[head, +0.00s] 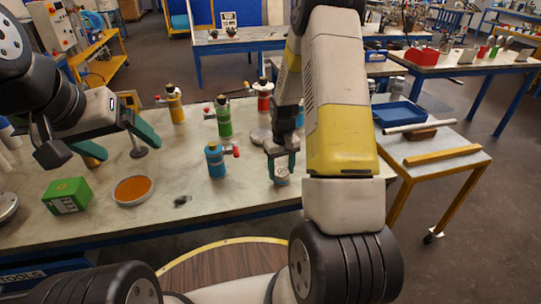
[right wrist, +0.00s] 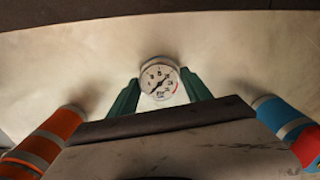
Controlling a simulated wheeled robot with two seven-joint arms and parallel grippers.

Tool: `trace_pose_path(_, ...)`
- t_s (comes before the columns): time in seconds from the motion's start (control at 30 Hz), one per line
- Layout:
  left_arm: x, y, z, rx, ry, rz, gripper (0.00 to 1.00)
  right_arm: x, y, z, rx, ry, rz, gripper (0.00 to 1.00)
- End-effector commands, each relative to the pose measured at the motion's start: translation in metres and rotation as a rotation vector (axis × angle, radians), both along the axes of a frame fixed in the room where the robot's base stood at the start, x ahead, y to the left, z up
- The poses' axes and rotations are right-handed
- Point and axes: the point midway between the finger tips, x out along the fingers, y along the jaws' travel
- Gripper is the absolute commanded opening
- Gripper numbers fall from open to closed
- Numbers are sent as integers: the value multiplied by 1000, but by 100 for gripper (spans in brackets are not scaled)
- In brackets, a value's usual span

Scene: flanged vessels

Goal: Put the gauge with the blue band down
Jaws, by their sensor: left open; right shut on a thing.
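My right gripper (head: 281,160) is low over the near right part of the workbench (head: 245,192). Its green fingers are shut on a small round gauge (head: 281,178). In the right wrist view the gauge (right wrist: 159,82) shows a white dial with a black needle and a red arc, between the fingertips.
A blue vessel (head: 215,161), a green vessel (head: 224,118), an orange-yellow one (head: 175,106) and a red one (head: 264,97) stand on the bench. A green box (head: 66,196) and an orange-filled dish (head: 134,190) lie left. Bare bench lies between the blue vessel and the gauge.

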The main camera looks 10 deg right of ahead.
Motion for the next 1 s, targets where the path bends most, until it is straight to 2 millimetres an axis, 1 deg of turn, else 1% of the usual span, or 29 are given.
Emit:
trace_pose_path(0.33, 0, 0, 0, 0, 0, 0, 84, 0, 0, -9, 0, 1, 0, 6)
trace_pose_path(0.37, 0, 0, 0, 0, 0, 0, 84, 0, 0, -9, 0, 1, 0, 63)
trace_pose_path(0.43, 0, 0, 0, 0, 0, 0, 84, 0, 0, -8, 0, 1, 0, 77)
trace_pose_path(0.47, 0, 0, 0, 0, 0, 0, 84, 0, 0, -8, 0, 1, 0, 79)
trace_pose_path(0.8, 0, 0, 0, 0, 0, 0, 84, 0, 0, -6, 0, -1, 0, 79)
trace_pose_path(0.87, 0, 0, 0, 0, 0, 0, 84, 0, 0, -1, 0, -2, 0, 79)
trace_pose_path(0.97, 0, 0, 0, 0, 0, 0, 84, 1, 0, 14, 0, -4, -1, 79)
trace_pose_path(1.0, 0, 0, 0, 0, 0, 0, 84, 1, 0, 22, 0, -5, -1, 79)
